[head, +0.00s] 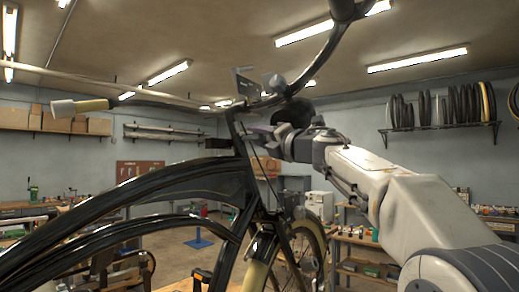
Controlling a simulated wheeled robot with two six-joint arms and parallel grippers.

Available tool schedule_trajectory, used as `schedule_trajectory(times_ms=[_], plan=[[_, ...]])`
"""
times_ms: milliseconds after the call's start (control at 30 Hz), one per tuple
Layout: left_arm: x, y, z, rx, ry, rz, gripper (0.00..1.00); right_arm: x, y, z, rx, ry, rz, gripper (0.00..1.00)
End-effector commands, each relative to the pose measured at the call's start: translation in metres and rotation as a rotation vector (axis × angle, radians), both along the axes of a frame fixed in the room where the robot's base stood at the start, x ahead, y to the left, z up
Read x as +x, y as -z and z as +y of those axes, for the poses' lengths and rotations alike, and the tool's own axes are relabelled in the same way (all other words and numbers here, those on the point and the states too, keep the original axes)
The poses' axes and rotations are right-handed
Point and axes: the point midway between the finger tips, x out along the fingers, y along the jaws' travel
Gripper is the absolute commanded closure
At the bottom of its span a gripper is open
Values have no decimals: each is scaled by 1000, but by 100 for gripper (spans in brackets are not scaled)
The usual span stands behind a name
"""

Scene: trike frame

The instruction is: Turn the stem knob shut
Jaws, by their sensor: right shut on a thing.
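The black trike frame (180,187) fills the left and middle of the head view, with its head tube and stem (237,130) near the centre. My right arm comes in from the right. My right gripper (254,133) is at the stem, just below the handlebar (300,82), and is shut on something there. That is where the stem knob sits; the knob itself is small and hidden by the fingers, so I cannot see its angle. My left gripper is not in view.
A pale handlebar grip (80,106) sticks out at the left. The front wheel (305,245) stands below the gripper. Workbenches (365,243) and a wall rack of tyres (440,108) are farther back. Open floor shows beyond the frame.

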Motion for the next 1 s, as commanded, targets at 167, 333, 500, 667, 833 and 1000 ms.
schedule_trajectory(times_ms=[167,333,500,667,833,1000], plan=[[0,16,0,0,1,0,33,1,4,-1,-63,-4,-79,100],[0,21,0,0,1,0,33,1,2,-1,-103,-8,-129,100],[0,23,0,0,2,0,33,1,1,0,-122,-11,-153,100],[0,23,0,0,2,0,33,1,1,0,-127,-12,-159,100],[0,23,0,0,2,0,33,1,1,0,-127,-12,-157,100],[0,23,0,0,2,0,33,1,1,0,-125,-12,-157,26]])
